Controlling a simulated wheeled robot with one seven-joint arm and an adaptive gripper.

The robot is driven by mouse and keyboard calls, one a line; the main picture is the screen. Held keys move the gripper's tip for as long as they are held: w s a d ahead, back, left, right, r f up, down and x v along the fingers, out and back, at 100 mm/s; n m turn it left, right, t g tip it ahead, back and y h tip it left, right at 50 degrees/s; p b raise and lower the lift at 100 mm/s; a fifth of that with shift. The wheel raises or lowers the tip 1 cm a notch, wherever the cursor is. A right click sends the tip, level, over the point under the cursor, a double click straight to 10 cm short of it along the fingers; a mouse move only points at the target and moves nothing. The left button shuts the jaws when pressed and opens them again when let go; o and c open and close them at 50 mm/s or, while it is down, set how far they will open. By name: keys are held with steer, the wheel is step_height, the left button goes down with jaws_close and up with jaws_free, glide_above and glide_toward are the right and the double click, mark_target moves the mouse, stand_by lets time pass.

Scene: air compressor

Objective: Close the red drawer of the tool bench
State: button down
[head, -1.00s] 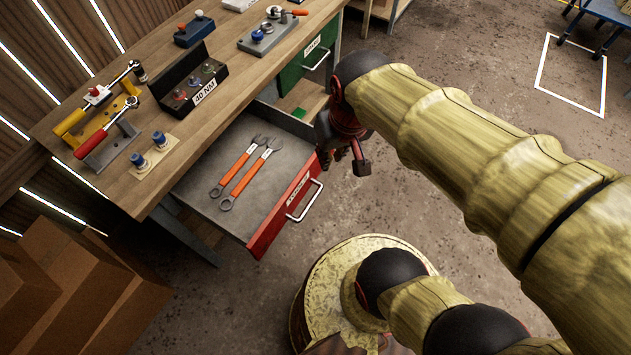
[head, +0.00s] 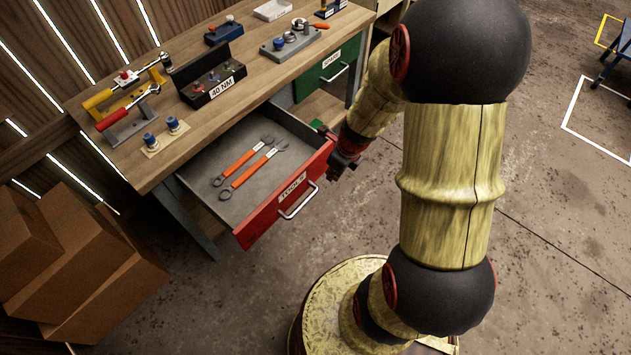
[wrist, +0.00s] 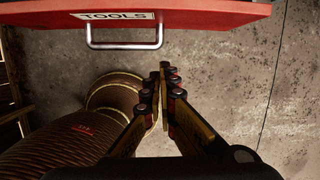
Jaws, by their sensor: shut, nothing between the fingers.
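The red drawer (head: 262,215) of the tool bench stands pulled out, with a "TOOLS" label and a silver handle (head: 298,199) on its front. Two orange-handled wrenches (head: 250,164) lie inside it. In the wrist view the drawer front (wrist: 215,14) crosses the top, with its handle (wrist: 124,46) below the edge. My gripper (wrist: 165,68) is shut and empty, below and to the right of the handle in that view, apart from it. In the head view my gripper (head: 340,168) is by the drawer front's right end, partly hidden; I cannot tell if it touches there.
The wooden bench top (head: 215,110) holds tools and a black "40 NM" box (head: 210,85). A green drawer (head: 325,72) is behind the red one. Cardboard boxes (head: 80,270) stand at lower left. Floor to the right (head: 560,200) is open.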

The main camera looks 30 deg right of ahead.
mark_target(316, 185)
steer(key=shift+m, duration=0.4)
steer(key=b+x, duration=0.2)
steer(key=x, duration=0.1)
steer(key=w+b+x, duration=0.1)
steer(key=b+x, duration=0.1)
steer(key=x, duration=0.2)
steer(key=w+b+x, duration=0.1)
steer(key=b+x, duration=0.1)
steer(key=x, duration=0.1)
steer(key=shift+w+a, duration=0.3)
steer(key=shift+a, duration=0.1)
steer(key=shift+w+a, duration=0.25)
steer(key=shift+w, duration=0.45)
steer(key=shift+r, duration=0.1)
